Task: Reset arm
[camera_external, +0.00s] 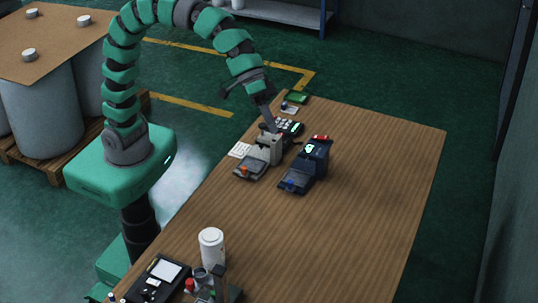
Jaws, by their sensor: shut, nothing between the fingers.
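My arm arches up from the green base at the left and bends down over the far left part of the wooden table (330,215). My gripper (271,128) points down, shut and empty, just above or behind a beige device (268,148). I cannot tell whether the fingertips touch it. The beige device has a grey tray with an orange-red part on it. A dark blue device (313,160) with a red top and a lit green display stands to its right, apart from my gripper.
A dark keypad device (291,128), a green item (297,97) and a white paper (240,150) lie near my gripper. The table's right half is clear. Drums (40,110) stand at left.

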